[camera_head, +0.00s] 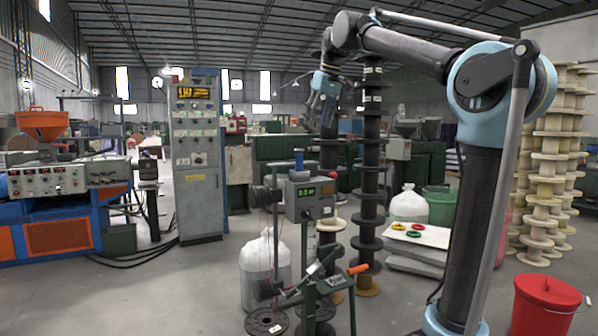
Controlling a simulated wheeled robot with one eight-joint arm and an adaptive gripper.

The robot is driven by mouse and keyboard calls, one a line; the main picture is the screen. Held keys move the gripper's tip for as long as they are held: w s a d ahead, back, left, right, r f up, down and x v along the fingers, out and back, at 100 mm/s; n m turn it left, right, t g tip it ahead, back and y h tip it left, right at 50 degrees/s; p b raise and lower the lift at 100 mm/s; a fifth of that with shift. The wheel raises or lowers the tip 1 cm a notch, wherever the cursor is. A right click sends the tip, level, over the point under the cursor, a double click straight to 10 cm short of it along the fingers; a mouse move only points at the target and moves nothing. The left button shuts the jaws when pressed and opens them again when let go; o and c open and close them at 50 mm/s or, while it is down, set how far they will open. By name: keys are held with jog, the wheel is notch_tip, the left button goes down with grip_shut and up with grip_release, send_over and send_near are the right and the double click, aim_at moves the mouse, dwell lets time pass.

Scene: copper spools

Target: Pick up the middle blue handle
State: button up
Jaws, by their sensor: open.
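A blue upright piece (299,160), the only blue handle-like thing I make out, stands on top of a grey box with a digital display (310,196) near the middle of the camera_head view. My gripper (320,112) hangs from my arm above it and slightly to its right, in front of tall dark spool stacks. It is apart from the blue piece. Its fingers are small here; they look open, with nothing seen between them.
Green stand with orange-tipped levers (357,269) is below the box. A red bucket (545,308) is front right. Grey floor is open at front left.

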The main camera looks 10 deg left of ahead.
aim_at(299, 157)
jog(key=shift+n, duration=0.3)
jog(key=a+x, duration=0.1)
jog(key=x, duration=0.4)
jog(key=a+x, duration=0.1)
jog(key=x, duration=0.5)
jog(key=a+r+x, duration=0.1)
jog(key=x, duration=0.4)
jog(key=shift+w+a+f, duration=0.15)
jog(key=shift+w, duration=0.2)
grip_shut()
